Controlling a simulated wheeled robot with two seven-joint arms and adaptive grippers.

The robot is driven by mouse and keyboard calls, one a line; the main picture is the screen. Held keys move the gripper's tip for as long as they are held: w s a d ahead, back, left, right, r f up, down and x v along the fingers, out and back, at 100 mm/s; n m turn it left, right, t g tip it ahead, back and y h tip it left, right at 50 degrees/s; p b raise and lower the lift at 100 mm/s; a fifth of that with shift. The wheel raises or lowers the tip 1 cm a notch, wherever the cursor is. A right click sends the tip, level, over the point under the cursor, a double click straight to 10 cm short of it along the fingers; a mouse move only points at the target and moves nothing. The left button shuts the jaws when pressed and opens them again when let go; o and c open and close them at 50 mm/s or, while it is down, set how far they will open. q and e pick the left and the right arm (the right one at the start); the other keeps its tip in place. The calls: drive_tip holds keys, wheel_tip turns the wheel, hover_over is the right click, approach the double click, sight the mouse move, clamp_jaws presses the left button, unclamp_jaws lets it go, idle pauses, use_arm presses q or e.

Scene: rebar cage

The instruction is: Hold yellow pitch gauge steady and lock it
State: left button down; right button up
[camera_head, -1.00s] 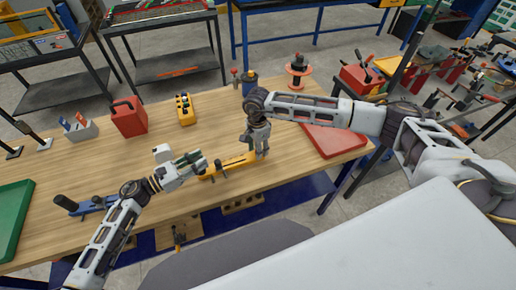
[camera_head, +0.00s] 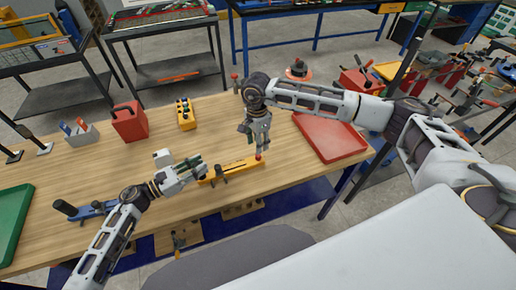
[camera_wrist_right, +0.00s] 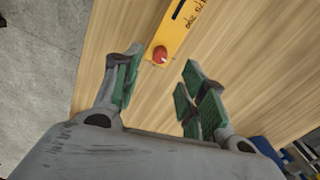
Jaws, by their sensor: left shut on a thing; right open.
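The yellow pitch gauge (camera_head: 232,171) lies along the front part of the wooden table, with a dark clamp piece near its middle and a red knob (camera_head: 258,156) at its right end. My left gripper (camera_head: 203,170) is shut on the gauge's left end; its fingers hide that end. My right gripper (camera_head: 257,146) is just above the knob end, pointing down. In the right wrist view, my right gripper (camera_wrist_right: 163,68) is open and empty, with the red knob (camera_wrist_right: 160,54) just beyond and between its fingertips and the marked yellow bar (camera_wrist_right: 180,28) behind it.
A blue tool (camera_head: 92,209) with a black handle lies left of my left arm. A red tray (camera_head: 330,140) is to the right, a green tray (camera_head: 14,225) at the far left. A red can (camera_head: 129,121) and yellow control box (camera_head: 185,114) stand behind. The table between is clear.

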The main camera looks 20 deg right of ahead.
drive_tip(key=shift+w+r, duration=0.1)
drive_tip(key=shift+r, duration=2.5)
use_arm(q)
drive_tip(key=c, duration=1.1)
unclamp_jaws()
drive_tip(key=shift+o, duration=0.2)
drive_tip(key=shift+v, duration=6)
